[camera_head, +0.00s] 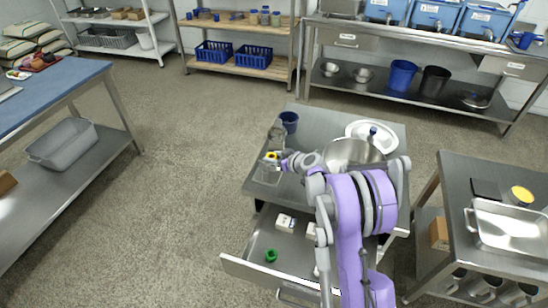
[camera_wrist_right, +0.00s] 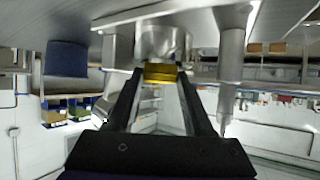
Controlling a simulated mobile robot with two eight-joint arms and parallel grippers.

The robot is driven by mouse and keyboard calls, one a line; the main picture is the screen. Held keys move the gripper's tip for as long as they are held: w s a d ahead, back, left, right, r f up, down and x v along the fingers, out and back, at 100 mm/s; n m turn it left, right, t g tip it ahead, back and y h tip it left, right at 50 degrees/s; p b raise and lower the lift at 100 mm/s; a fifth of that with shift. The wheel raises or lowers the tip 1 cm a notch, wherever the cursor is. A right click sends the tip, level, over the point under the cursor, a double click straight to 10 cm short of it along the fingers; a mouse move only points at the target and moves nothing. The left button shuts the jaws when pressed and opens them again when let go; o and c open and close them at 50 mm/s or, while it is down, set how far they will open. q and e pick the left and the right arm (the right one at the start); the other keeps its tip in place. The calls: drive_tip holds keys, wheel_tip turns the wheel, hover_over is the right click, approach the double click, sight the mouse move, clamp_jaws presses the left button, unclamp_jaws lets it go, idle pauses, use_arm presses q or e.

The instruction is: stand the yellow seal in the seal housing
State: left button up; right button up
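The yellow seal (camera_wrist_right: 160,73) sits between the fingertips of my right gripper (camera_wrist_right: 161,76), which appears shut on it. In the head view it is a small yellow patch (camera_head: 271,156) at the tip of my right gripper (camera_head: 282,160), over the left part of the steel table. A round metal part (camera_wrist_right: 166,42), probably the seal housing, shows right behind the seal in the wrist view. I cannot tell whether the seal touches it or is inside it. My left gripper is not in view.
A blue cup (camera_head: 289,121), a steel bowl (camera_head: 352,153) and a white plate (camera_head: 371,134) stand on the table. Below, an open drawer (camera_head: 240,265) holds a green item (camera_head: 271,256) and small white boxes. A right-hand table has a metal tray (camera_head: 510,226) and a yellow-topped item (camera_head: 522,194).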

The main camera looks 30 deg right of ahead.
drive_tip(key=shift+o, duration=0.5)
drive_tip(key=shift+r, duration=0.1)
drive_tip(key=shift+s+r, duration=0.1)
drive_tip(key=shift+r, duration=0.05)
drive_tip(key=v, duration=1.2)
drive_tip(key=s+a+r+g, duration=0.1)
drive_tip(key=s+a+g, duration=0.1)
drive_tip(key=s+a, duration=0.6)
drive_tip(key=s+a+r+g, duration=0.1)
drive_tip(key=s+a+g, duration=0.25)
drive_tip(key=a, duration=0.75)
drive_tip(key=s+a+f+m+h, duration=0.1)
drive_tip(key=s+a, duration=0.1)
drive_tip(key=s, duration=0.6)
drive_tip(key=s+a+f+g+h, duration=0.1)
drive_tip(key=s+a, duration=0.1)
drive_tip(key=s, duration=0.6)
drive_tip(key=shift+s+a+m, duration=0.25)
drive_tip(key=shift+s+m, duration=0.05)
drive_tip(key=shift+m, duration=0.1)
drive_tip(key=shift+g, duration=0.25)
